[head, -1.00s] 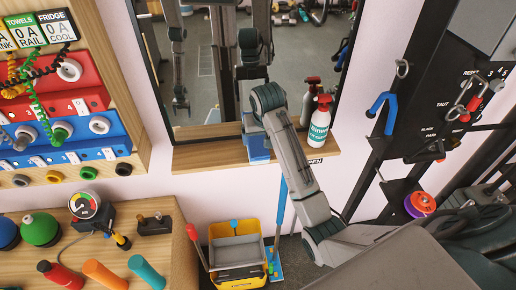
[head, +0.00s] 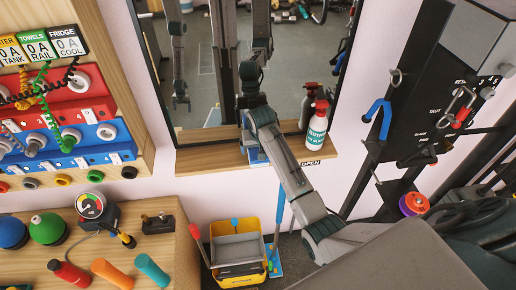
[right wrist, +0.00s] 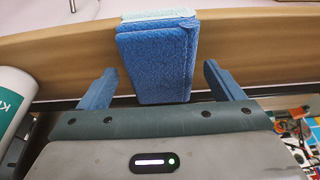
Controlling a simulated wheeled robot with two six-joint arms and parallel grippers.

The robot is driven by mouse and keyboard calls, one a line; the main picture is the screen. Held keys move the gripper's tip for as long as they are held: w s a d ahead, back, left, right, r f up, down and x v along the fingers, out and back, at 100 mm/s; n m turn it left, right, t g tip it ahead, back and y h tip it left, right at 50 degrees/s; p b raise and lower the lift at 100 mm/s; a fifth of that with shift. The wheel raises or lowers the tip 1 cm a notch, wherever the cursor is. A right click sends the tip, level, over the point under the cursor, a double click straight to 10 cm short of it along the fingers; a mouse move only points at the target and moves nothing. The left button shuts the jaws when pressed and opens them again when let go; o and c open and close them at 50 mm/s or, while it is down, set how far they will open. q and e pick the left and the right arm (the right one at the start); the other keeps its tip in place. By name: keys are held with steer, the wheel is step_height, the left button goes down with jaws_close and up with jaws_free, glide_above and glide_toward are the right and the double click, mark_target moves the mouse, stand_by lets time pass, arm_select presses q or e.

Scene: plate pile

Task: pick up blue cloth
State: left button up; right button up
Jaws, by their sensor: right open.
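The blue cloth (head: 257,158) hangs folded over the front edge of the wooden shelf, partly hidden by my right arm in the head view. In the right wrist view the cloth (right wrist: 155,62) hangs over the shelf edge, with a pale patch on top. My right gripper (right wrist: 160,74) is open, with one blue finger on each side of the cloth and visible gaps between. It holds nothing. In the head view its fingers are mostly hidden behind its wrist. My left gripper is not in view.
A white spray bottle (head: 316,129) stands on the shelf (head: 205,160) close to the cloth; it also shows in the right wrist view (right wrist: 14,110). A mirror (head: 205,90) is behind. A yellow bucket (head: 238,255) stands below. A black rack (head: 400,120) is at the right.

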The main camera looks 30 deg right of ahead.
steer(key=shift+w+f, duration=0.15)
steer(key=shift+f, duration=0.25)
steer(key=shift+c, duration=0.5)
steer(key=c, duration=1)
steer(key=shift+o, duration=0.2)
steer(key=shift+r, duration=0.15)
steer(key=shift+r+b, duration=0.55)
steer(key=shift+b, duration=0.15)
steer(key=shift+b+v, duration=0.75)
steer(key=shift+v, duration=0.25)
steer(key=s+a+r+b, duration=0.2)
steer(key=s+a, duration=0.4)
steer(key=s, duration=0.8)
steer(key=shift+a+b, duration=0.2)
steer(key=shift+b, duration=0.55)
